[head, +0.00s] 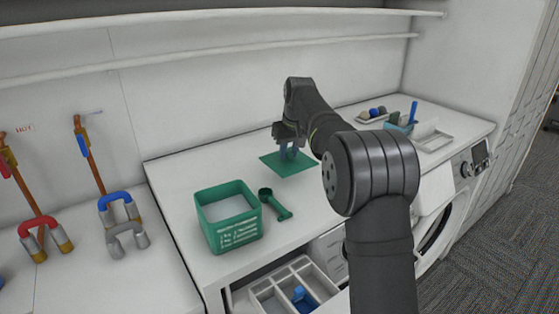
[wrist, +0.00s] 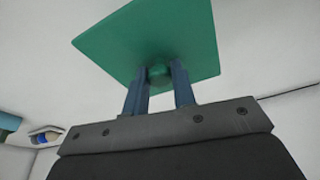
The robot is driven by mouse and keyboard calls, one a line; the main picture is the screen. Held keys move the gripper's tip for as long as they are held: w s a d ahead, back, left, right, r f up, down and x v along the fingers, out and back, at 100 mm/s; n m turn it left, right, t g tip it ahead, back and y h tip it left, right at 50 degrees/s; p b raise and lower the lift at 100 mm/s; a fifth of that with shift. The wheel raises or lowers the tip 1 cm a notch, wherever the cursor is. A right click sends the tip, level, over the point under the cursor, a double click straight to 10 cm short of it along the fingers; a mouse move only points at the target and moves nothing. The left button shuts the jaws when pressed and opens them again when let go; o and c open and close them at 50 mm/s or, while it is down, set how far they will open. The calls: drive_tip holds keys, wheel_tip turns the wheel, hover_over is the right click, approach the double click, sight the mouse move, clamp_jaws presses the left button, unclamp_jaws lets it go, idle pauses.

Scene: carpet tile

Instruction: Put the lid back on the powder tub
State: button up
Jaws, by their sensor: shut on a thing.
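The powder tub (head: 230,228) is a green square open-topped box with pale lettering on its front, standing on the white worktop at the centre left. The lid (head: 277,168) is a flat green square plate, to the right of and behind the tub. In the wrist view the lid (wrist: 150,35) has a round green knob (wrist: 158,71) between the two blue fingers. My gripper (head: 288,152) is shut on this knob; it also shows in the wrist view (wrist: 160,75). I cannot tell whether the lid touches the worktop or hangs just above it.
A green scoop (head: 275,204) lies right beside the tub. At the back right are a small tray of balls (head: 374,114), a blue container (head: 399,126) and a white tray (head: 433,141). An open drawer with dividers (head: 280,292) is below the front edge.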

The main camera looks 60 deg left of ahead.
drive_tip(key=w+d+r, duration=0.1)
drive_tip(key=d, duration=0.1)
drive_tip(key=w+d+r, duration=0.1)
drive_tip(key=d+r, duration=0.1)
drive_tip(key=w+d+r, duration=0.1)
drive_tip(key=w+d, duration=0.1)
drive_tip(key=shift+w+d+r, duration=0.1)
drive_tip(key=shift+r, duration=0.2)
drive_tip(key=s+d+r+n+g, duration=0.1)
drive_tip(key=s+d+r+n, duration=0.15)
drive_tip(key=s, duration=1.25)
drive_tip(key=s+d+r+n, duration=0.2)
drive_tip(key=s+r+n, duration=0.15)
drive_tip(key=s, duration=1.15)
wheel_tip(320, 180, down, 6)
drive_tip(key=m, duration=0.1)
drive_tip(key=shift+w, duration=0.2)
drive_tip(key=shift+f, duration=0.2)
drive_tip(key=o, duration=1.5)
